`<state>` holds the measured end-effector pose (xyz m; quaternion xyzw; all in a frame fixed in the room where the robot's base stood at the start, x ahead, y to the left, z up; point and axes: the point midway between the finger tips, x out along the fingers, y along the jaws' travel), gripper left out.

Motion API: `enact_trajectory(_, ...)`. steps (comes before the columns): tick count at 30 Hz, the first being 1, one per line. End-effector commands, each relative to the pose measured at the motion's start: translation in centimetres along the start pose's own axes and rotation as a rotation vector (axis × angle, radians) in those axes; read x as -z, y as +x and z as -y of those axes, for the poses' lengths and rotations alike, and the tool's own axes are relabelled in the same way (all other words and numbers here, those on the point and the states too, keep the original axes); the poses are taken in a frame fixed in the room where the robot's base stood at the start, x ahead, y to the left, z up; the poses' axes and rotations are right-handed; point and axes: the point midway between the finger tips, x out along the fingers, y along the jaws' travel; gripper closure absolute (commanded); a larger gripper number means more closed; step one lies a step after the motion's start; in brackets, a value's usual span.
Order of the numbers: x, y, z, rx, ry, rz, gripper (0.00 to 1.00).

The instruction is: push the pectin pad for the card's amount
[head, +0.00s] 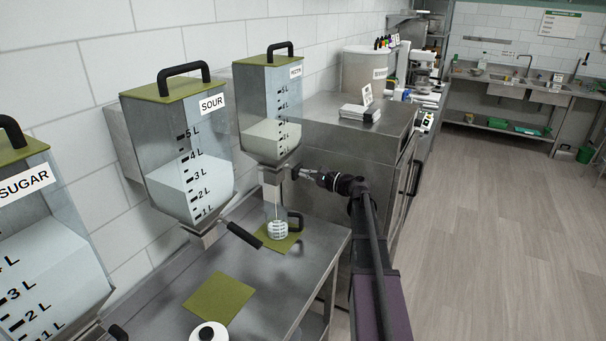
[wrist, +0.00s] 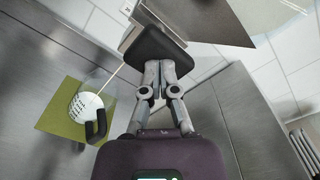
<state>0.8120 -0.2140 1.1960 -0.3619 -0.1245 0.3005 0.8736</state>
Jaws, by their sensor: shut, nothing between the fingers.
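The pectin dispenser (head: 268,108) hangs on the wall, clear-fronted with litre marks and part full of white powder. Its black pad (wrist: 161,45) sits right at my fingertips in the wrist view and looks touched by them. My gripper (head: 299,172) is shut and empty, its tips at the dispenser's outlet; it also shows in the wrist view (wrist: 159,70). A thin pale stream runs from the outlet into the white marked cup (head: 278,230) below. The cup, with a black handle, stands on a green mat (head: 291,245). The card's writing is not readable.
The sour dispenser (head: 185,150), with a black lever (head: 240,234), and the sugar dispenser (head: 45,240) hang to the left. A second green mat (head: 220,297) lies bare on the steel bench. A steel cabinet (head: 345,150) stands right behind; the floor at right is clear.

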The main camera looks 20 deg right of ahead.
Motion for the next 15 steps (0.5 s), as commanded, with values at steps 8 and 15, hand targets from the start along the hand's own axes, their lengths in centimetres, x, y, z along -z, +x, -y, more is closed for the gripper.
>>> enact_trajectory(8, 0.01, 0.65, 0.04, 0.0, 0.0, 0.001, 1.0)
enact_trajectory(15, 0.01, 1.15, 0.04, 0.0, 0.0, 0.001, 1.0)
